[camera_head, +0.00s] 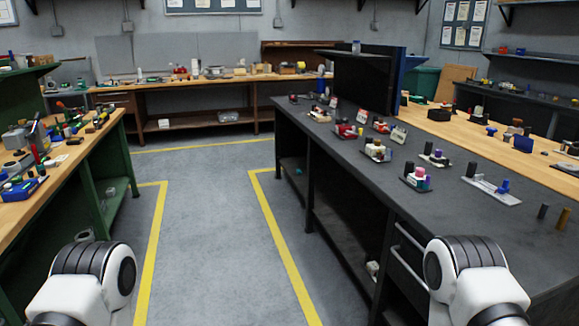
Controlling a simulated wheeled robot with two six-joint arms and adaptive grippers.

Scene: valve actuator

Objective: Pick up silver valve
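Several small valve-like assemblies on flat bases stand in a row on the dark workbench (310,122) at the right. I cannot tell for sure which one is the silver valve. Only white and black links of my arms show at the bottom left and bottom right; neither gripper is in view.
A green workbench (100,140) cluttered with tools stands at the left. A wooden bench (208,83) runs along the back wall. The grey floor (215,225) between the benches is clear, with yellow lines. A grey cylinder (543,211) and a brass one (563,218) stand at the right.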

